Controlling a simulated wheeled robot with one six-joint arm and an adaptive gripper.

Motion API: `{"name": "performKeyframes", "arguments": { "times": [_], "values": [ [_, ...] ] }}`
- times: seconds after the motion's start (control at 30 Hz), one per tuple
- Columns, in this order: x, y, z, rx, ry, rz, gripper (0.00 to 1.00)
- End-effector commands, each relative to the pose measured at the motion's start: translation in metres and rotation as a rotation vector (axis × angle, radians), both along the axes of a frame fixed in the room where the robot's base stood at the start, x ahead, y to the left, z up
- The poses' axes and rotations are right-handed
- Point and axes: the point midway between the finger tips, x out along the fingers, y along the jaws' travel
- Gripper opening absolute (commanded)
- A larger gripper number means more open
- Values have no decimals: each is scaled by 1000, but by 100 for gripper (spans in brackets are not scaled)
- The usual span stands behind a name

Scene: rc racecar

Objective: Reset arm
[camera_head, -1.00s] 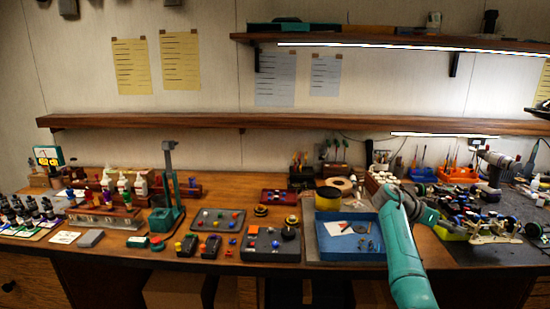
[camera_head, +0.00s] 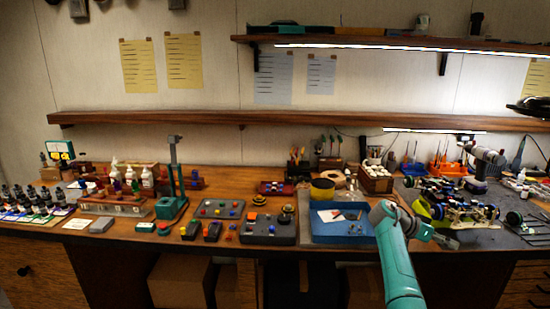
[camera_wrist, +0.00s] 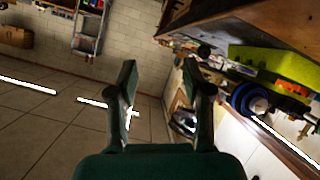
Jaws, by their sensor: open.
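My teal arm (camera_head: 400,265) rises from the bottom right in the head view, in front of the workbench's front edge. My gripper (camera_head: 452,241) is at its end, pointing right, near the racecar on the bench. In the wrist view my gripper (camera_wrist: 160,85) is open, with two dark green fingers spread apart. Nothing is between the fingers; tiled floor and a pale brick wall show beyond them. The racecar (camera_head: 465,213), with its blue-rimmed wheels and yellow-green part, stands on the dark mat to the right of the tray.
A blue tray (camera_head: 340,236) with small parts lies left of my arm. Control boxes, bottles and a teal stand (camera_head: 172,205) fill the bench's left side. The wrist view shows the bench edge (camera_wrist: 215,22) and a yellow-green object (camera_wrist: 275,65) close on the right. The floor side looks clear.

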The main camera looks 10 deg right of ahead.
Motion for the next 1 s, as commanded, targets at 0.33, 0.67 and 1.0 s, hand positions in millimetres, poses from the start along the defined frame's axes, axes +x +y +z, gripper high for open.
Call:
{"name": "performKeyframes", "arguments": {
  "times": [0.33, 0.67, 1.0],
  "values": [
    [-3, 30, -95, 65, 38, 179, 50],
    [-33, 97, -232, 164, 75, 482, 50],
    [-97, 180, -338, 243, 79, 782, 50]
  ]
}}
